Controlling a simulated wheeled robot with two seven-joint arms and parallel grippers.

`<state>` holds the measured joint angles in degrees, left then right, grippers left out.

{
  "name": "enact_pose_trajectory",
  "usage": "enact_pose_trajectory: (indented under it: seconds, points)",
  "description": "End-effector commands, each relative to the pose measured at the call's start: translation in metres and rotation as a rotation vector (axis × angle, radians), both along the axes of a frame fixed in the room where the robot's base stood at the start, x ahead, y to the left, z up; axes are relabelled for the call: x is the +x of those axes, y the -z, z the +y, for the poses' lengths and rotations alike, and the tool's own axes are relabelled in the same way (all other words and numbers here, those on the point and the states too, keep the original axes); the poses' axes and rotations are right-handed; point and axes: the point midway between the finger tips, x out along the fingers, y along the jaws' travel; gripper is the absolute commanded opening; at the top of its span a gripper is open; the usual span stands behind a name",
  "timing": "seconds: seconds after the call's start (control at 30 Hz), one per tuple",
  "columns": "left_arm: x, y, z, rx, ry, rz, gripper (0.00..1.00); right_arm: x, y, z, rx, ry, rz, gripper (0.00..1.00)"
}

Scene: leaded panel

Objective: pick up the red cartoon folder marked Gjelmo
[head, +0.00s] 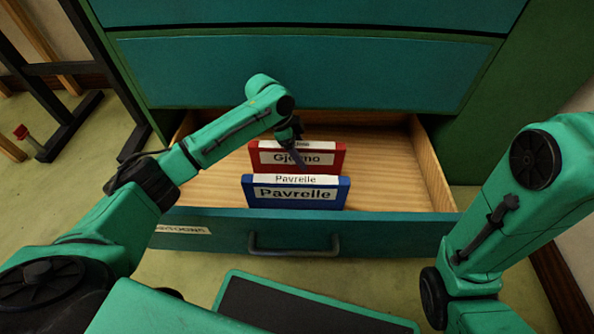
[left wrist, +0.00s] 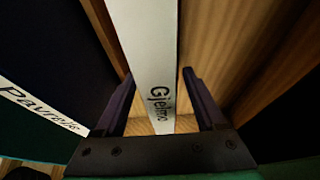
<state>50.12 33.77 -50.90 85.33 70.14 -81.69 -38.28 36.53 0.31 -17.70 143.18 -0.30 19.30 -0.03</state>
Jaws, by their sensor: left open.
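The red folder marked Gjelmo (head: 338,162) stands upright in the open drawer, behind the blue folder. Its white top label also shows in the left wrist view (left wrist: 152,60), running between my fingers. My left gripper (head: 298,152) is over the red folder, reaching down from above. In the left wrist view the left gripper (left wrist: 158,78) is open, with one finger on each side of the folder's top strip and a gap at the right finger. My right gripper is out of view; only its arm shows at the right.
The blue folder marked Pavrelle (head: 343,198) stands just in front of the red one. The wooden drawer floor (head: 395,185) is bare to the right. The drawer front (head: 390,232) has a dark handle. A green dark-topped piece (head: 300,308) lies before it.

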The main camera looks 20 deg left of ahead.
Motion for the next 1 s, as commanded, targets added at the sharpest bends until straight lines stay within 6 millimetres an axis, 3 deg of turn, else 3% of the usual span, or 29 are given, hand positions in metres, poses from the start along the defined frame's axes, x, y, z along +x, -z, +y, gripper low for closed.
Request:
enact_pose_trajectory:
  seconds: [0.2,0.4,1.0]
  points:
    - [0.0004,-0.0001,-0.0007,0.000,0.000,-0.001,0.72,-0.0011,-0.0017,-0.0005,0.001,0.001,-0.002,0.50]
    - [0.0003,-0.0001,-0.0005,0.000,0.000,-0.001,0.00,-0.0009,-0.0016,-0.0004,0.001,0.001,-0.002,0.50]
    - [0.0002,0.0001,-0.0002,0.001,0.000,0.000,0.00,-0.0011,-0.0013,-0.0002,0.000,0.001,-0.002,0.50]
